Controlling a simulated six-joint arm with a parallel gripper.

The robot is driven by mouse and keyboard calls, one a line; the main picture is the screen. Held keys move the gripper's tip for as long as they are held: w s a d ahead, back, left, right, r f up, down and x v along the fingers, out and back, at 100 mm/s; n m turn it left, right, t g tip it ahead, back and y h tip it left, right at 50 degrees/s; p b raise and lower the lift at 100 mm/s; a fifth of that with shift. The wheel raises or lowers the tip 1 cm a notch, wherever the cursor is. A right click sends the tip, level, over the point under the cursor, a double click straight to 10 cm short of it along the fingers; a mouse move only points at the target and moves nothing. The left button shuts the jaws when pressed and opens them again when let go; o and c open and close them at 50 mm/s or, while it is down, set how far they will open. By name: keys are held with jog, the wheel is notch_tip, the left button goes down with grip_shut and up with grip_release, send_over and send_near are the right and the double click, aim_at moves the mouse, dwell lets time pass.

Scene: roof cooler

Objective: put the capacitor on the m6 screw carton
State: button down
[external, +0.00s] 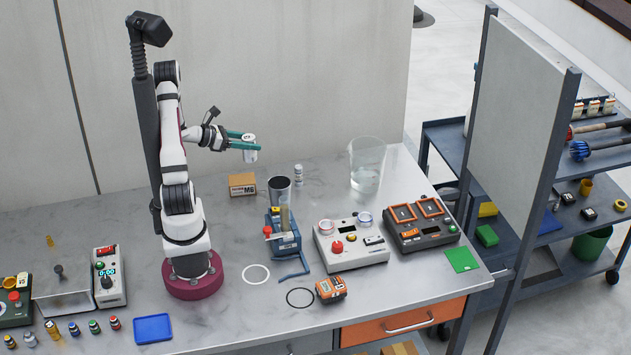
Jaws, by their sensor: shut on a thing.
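My gripper (249,142) has teal fingers and is shut on a small white and silver cylinder, which looks like the capacitor (250,155). It holds the capacitor roughly upright, in the air above the back of the bench. The fingers hide part of its side. The M6 screw carton (242,185) is a small brown box marked M6. It stands on the bench below the gripper, and in the picture slightly left of the capacitor. The exact height between them cannot be told.
A clear beaker (367,165) is farther right. A blue vise-like tool (283,236) and instrument boxes (351,242) stand in front. The bench (325,185) is bare between bottle and beaker.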

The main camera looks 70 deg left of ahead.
jog(key=s+a, duration=0.2)
jog(key=s, duration=0.1)
send_over(241, 179)
jog(key=shift+n+y, duration=0.4)
jog(key=f, duration=0.8)
jog(key=shift+w, duration=0.2)
jog(key=shift+c, duration=1.3)
grip_release()
jog(key=shift+f, duration=0.1)
jog(key=shift+s+r, duration=0.15)
jog(key=shift+r, duration=0.1)
jog(key=v, duration=1.1)
jog(key=shift+s, duration=0.35)
jog(key=shift+d+r, duration=0.1)
